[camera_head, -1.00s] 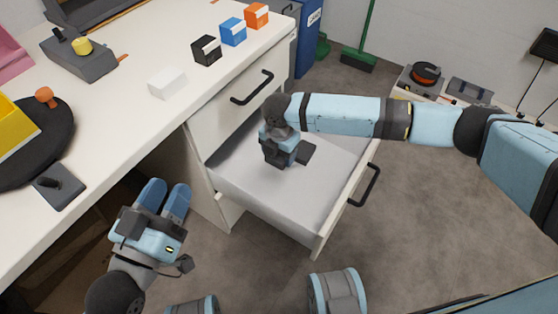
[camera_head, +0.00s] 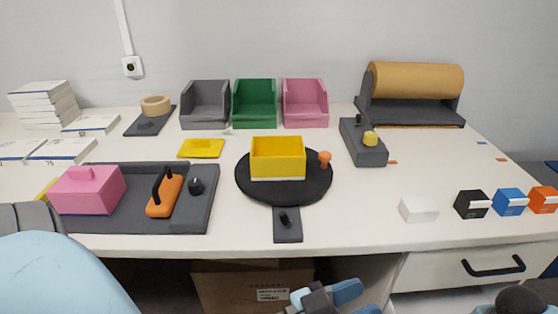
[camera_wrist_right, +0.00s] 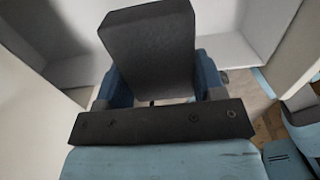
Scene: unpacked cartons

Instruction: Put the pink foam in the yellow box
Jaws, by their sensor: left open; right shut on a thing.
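The open yellow box (camera_head: 278,168) stands on a round black turntable (camera_head: 255,195) in the middle of the table; no pink foam shows inside it. I cannot identify any pink foam in these views. My left gripper (camera_head: 363,299) is open and empty below the table's front edge, partly cut off by the picture's bottom. My right gripper (camera_wrist_right: 153,82) is shut on a dark grey block (camera_wrist_right: 150,42), seen in the right wrist view with pale drawer-like walls around it. In the head view, only part of my right arm shows at the bottom right.
A pink block with a handle (camera_head: 88,193) and an orange tool (camera_head: 164,195) sit on a grey tray (camera_head: 130,215). Grey, green and pink bins (camera_head: 305,115) stand at the back. Small boxes (camera_head: 472,205) line the right front. A drawer front (camera_head: 470,266) shows below.

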